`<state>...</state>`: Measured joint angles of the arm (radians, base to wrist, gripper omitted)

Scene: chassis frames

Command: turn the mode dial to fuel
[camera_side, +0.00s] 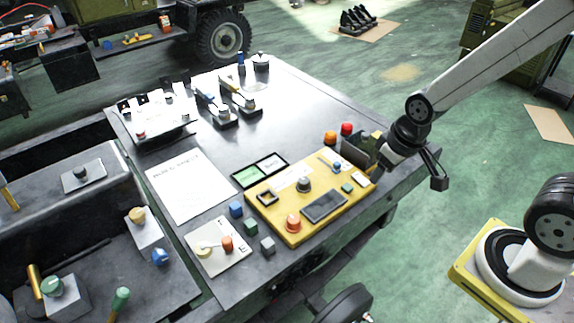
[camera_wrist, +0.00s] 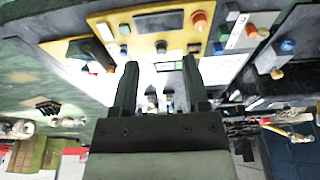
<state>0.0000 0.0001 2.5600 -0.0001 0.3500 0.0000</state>
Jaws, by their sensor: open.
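The yellow control panel (camera_side: 270,222) lies on the dark table. My gripper (camera_side: 356,151) is above the panel's far right end, apart from the grey knob. In the wrist view my gripper (camera_wrist: 160,72) has its two fingers wide apart with nothing held between them.
The panel also carries an orange-red knob (camera_side: 293,222), a dark display (camera_side: 324,205), a green button (camera_side: 347,188) and a small blue-topped lever (camera_side: 337,167). Orange (camera_side: 330,137) and red (camera_side: 347,128) pieces stand near my gripper. A white sheet (camera_side: 190,185) lies left of the panel.

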